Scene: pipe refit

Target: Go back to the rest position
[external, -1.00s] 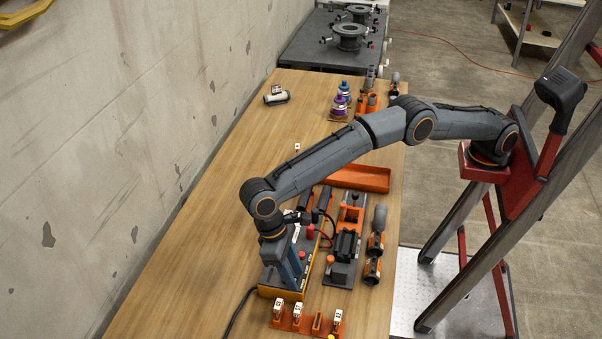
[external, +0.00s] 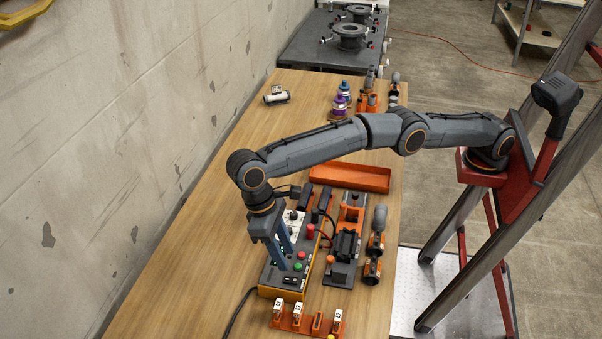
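My gripper (external: 277,262) points down above the left part of a grey control box (external: 290,283) with a yellow edge and red and green buttons. Two blue-grey fingers show with a gap between them, and I see nothing held in the gap. The fingertips look a little above the box; whether they touch it is hard to tell. My arm reaches over the wooden bench (external: 190,255) from the red mount at the right.
An orange rack (external: 307,322) with white tagged pieces stands at the front. An orange tray (external: 350,178), a black-and-orange fixture (external: 347,245) and grey pipe pieces (external: 376,243) lie to the right. The bench's left side is clear.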

